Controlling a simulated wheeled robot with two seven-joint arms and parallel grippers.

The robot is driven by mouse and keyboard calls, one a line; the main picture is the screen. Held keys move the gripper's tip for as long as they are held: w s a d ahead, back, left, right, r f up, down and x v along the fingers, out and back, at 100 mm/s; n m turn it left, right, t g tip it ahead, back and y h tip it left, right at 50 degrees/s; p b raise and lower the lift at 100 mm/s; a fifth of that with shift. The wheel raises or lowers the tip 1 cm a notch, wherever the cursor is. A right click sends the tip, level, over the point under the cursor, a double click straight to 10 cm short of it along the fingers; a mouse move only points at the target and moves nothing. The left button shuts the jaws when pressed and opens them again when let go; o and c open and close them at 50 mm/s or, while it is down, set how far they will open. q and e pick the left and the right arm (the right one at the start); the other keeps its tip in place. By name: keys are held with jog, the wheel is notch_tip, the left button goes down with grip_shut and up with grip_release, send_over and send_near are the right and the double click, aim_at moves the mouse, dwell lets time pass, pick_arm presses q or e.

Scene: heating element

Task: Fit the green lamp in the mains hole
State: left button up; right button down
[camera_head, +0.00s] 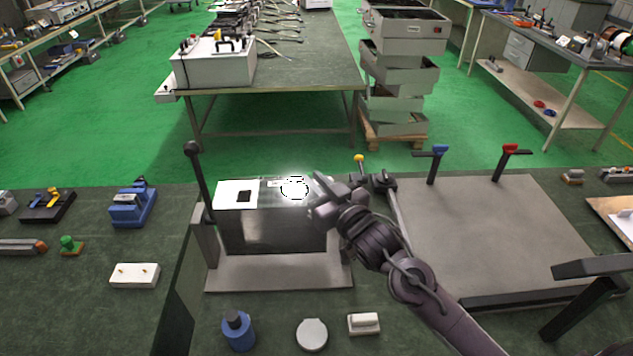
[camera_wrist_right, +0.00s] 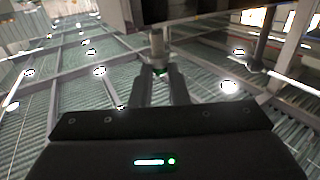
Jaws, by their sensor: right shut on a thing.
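My right gripper (camera_head: 325,203) is at the right end of the dark box (camera_head: 272,232), close to its top panel. In the head view the gripper hides the lamp. The mains hole cannot be made out; glare covers the top panel's middle. My left gripper is not in view.
The box sits in a grey stand (camera_head: 280,272) with a black-knobbed lever (camera_head: 197,175). A green-topped piece (camera_head: 70,245) stands left. A clamp plate (camera_head: 480,235) is right.

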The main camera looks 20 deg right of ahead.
jog(key=shift+p, duration=0.35)
dwell(0.5)
jog(key=shift+f+b, duration=1.15)
jog(key=shift+f, duration=0.7)
jog(key=c, duration=1.3)
grip_release()
jog(key=b+v, duration=0.2)
jog(key=v, duration=0.5)
jog(key=shift+s+b, duration=0.35)
jog(key=shift+s, duration=0.05)
